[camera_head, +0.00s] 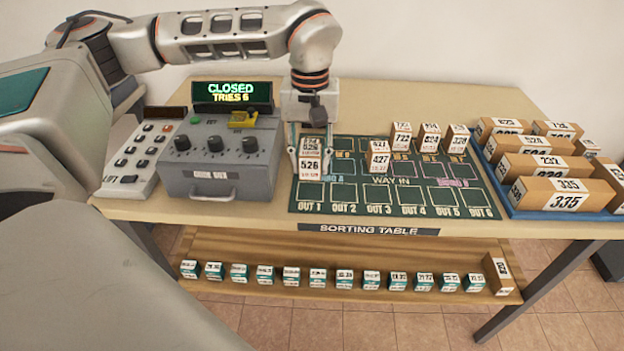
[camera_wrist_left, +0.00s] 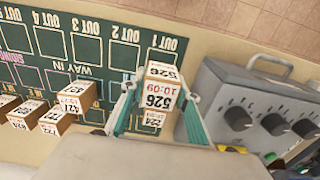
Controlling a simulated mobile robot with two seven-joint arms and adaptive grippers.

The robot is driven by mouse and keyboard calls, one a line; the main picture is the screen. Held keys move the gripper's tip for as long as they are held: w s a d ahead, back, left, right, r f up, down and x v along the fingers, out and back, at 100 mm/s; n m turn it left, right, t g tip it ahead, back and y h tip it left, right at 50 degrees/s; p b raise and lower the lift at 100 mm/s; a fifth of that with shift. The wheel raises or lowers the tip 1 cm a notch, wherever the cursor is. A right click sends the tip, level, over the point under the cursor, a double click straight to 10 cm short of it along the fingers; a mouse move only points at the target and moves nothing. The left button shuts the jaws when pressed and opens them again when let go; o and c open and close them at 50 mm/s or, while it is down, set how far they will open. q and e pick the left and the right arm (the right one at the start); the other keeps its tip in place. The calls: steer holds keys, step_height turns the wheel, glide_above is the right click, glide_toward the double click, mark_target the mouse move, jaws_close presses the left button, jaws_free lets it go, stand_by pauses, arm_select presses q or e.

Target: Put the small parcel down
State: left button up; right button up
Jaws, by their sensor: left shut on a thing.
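The small parcel (camera_head: 310,170), a brown box with white labels reading 526, is upright between the fingers of my left gripper (camera_head: 312,148). The gripper points down over the left end of the green sorting mat (camera_head: 408,210), by the OUT 1 column, and is shut on the parcel. In the left wrist view the parcel (camera_wrist_left: 160,88) shows its 526 and 10:09 label, with a teal-and-grey finger of the left gripper (camera_wrist_left: 158,108) on each side. I cannot tell whether its base touches the mat. My right gripper is not in view.
A small parcel marked 427 (camera_head: 379,160) stands on the mat, with several more behind it. A grey control box (camera_head: 222,160) stands close left of the held parcel; its display reads CLOSED. A blue tray (camera_head: 545,213) of larger parcels is right. The mat's front row looks clear.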

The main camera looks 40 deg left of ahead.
mark_target(311, 191)
arm_select(q)
steer(key=shift+f, duration=0.55)
step_height(311, 191, down, 4)
steer(key=shift+f+b, duration=0.1)
steer(key=shift+b, duration=0.35)
steer(key=o, duration=1.2)
steer(key=shift+c, duration=0.2)
